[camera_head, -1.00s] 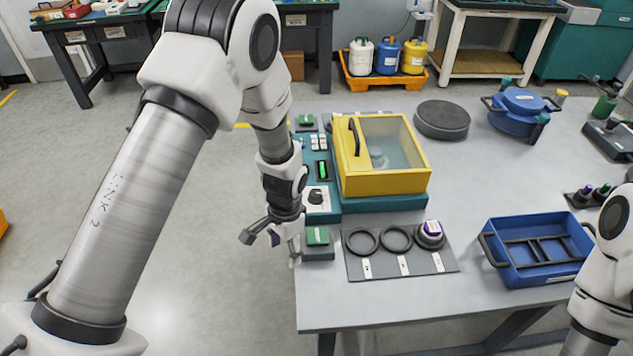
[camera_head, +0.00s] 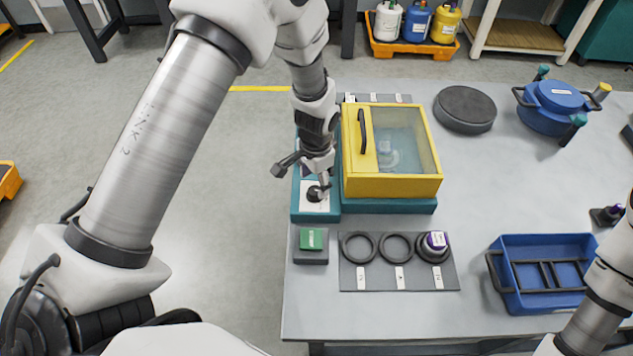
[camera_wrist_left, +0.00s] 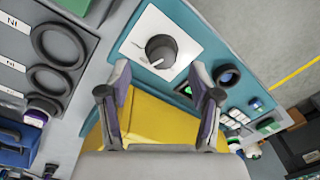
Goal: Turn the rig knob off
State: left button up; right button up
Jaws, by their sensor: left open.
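The rig knob (camera_head: 314,194) is a dark round knob on a white plate at the front of the teal rig panel. In the left wrist view the knob (camera_wrist_left: 161,50) shows a pale pointer line on its face. My left gripper (camera_head: 321,181) hangs over the panel, right at the knob. In the left wrist view its two fingers are apart and empty, with the knob between and just beyond the fingertips (camera_wrist_left: 160,68). Contact cannot be told. The rig's yellow box (camera_head: 392,187) with a clear lid stands right of the panel. My right gripper is out of view; only its arm shows.
A green button block (camera_head: 311,239) sits in front of the panel. A grey mat (camera_head: 380,277) with black rings lies beside it, then a blue tray (camera_head: 518,302). A dark round disc (camera_head: 465,109) and a blue pot (camera_head: 556,105) are further back. Open table lies between.

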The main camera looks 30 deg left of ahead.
aim_at(315, 191)
pick_arm(q)
jog(key=f, duration=0.2)
jog(key=w+f, duration=0.1)
jog(key=f, duration=0.1)
jog(key=shift+a+f, duration=0.15)
jog(key=shift+f, duration=0.15)
jog(key=shift+s+r, duration=0.2)
jog(key=shift+c, duration=0.6)
jog(key=c, duration=1)
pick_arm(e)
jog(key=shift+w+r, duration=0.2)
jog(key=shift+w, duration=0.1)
